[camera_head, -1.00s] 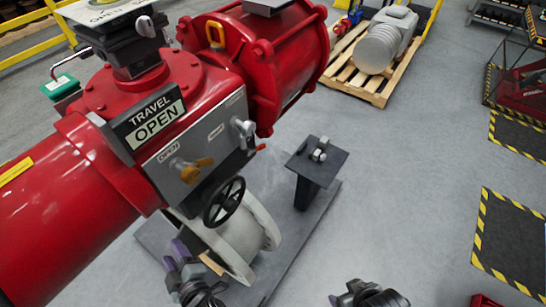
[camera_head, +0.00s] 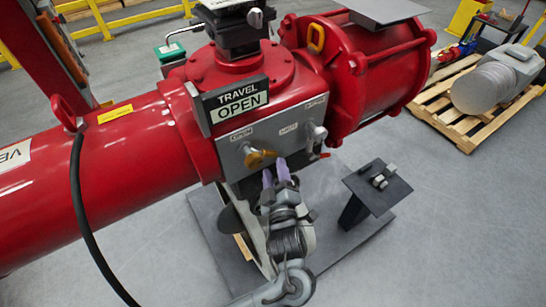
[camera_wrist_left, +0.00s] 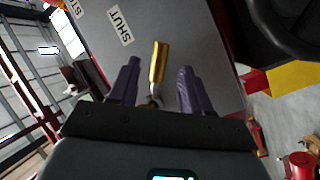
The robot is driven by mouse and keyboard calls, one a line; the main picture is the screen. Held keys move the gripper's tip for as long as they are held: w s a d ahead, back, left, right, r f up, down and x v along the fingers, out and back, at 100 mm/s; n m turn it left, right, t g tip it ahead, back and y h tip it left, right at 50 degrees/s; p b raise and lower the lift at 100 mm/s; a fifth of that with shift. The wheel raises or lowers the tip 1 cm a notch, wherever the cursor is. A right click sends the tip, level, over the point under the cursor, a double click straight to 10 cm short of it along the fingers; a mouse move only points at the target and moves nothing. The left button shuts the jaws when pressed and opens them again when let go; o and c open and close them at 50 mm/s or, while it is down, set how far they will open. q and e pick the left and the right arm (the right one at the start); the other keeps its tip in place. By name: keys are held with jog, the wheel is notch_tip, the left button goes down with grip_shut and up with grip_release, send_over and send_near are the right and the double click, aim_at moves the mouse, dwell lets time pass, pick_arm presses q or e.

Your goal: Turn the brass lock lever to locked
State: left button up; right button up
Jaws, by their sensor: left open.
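The brass lock lever (camera_head: 262,156) is on the grey front panel (camera_head: 230,152) of the red actuator, below the OPEN label. In the left wrist view the brass lever (camera_wrist_left: 159,62) lies between the two open fingers (camera_wrist_left: 160,75), with a visible gap to each. A SHUT label (camera_wrist_left: 120,26) is above it there. Whether the lever reaches fully between the fingers in depth is unclear.
A TRAVEL OPEN sign (camera_head: 236,100) sits above the panel. A grey handle (camera_head: 317,134) is to the lever's right. The black handwheel (camera_wrist_left: 285,30) is close by and mostly hidden behind my gripper in the head view. A dark pedestal (camera_head: 376,187) stands to the right.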

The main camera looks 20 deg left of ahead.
aim_at(262, 152)
pick_arm(q)
jog(key=shift+p+x, duration=0.35)
jog(key=shift+x, duration=1.85)
jog(key=shift+c, duration=0.3)
grip_shut()
